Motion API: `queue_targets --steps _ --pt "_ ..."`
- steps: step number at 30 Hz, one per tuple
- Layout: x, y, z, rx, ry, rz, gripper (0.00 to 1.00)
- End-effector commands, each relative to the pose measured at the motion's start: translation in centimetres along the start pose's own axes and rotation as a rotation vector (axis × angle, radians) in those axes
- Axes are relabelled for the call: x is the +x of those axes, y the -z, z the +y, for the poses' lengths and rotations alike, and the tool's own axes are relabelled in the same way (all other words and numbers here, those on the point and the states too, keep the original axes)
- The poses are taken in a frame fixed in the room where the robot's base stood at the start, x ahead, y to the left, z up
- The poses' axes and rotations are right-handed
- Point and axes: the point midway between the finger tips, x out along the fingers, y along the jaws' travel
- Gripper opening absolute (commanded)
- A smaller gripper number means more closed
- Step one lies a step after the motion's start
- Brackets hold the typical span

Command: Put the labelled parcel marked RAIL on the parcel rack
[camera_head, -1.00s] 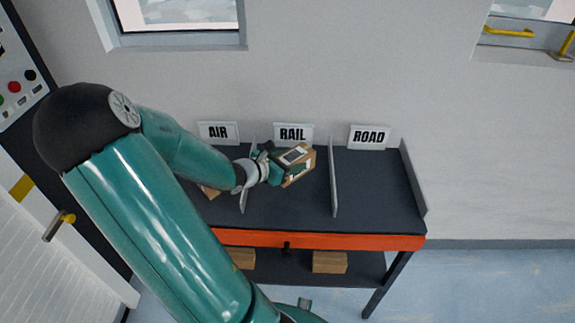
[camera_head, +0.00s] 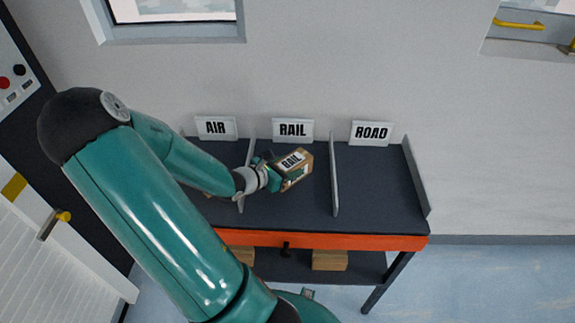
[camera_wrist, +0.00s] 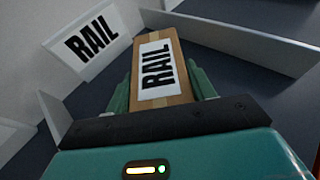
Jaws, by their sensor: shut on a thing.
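The brown parcel (camera_head: 300,174) carries a white label that reads RAIL. My gripper (camera_head: 277,172) is shut on it and holds it over the middle bay of the parcel rack (camera_head: 285,218), below the RAIL sign (camera_head: 293,130). In the wrist view the parcel (camera_wrist: 183,93) sits between the two green fingers of my gripper (camera_wrist: 160,85), its label facing the camera. The RAIL sign (camera_wrist: 91,40) stands at the upper left there. Whether the parcel touches the rack surface cannot be told.
Grey dividers (camera_head: 334,178) bound the bays. The AIR sign (camera_head: 216,128) is left, and the ROAD sign (camera_head: 371,133) right above an empty bay. A brown box partly shows behind my arm in the AIR bay. Brown boxes (camera_head: 329,260) lie on the lower shelf.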

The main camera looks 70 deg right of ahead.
Motion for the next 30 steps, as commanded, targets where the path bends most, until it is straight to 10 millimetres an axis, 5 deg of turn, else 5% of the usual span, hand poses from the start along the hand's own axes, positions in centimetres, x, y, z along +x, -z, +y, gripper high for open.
queue_targets --steps 5,6,9,20,30 --pt "0.0 0.2 0.0 0.0 0.001 -0.001 0.23" --pt "0.0 0.2 0.0 0.0 0.0 0.0 0.58" --pt "0.0 0.2 0.0 0.001 0.0 0.0 0.76" --pt "-0.1 -0.1 0.1 0.001 0.0 0.001 0.76" --pt "-6.2 0.0 0.2 0.002 -0.006 0.003 0.76"
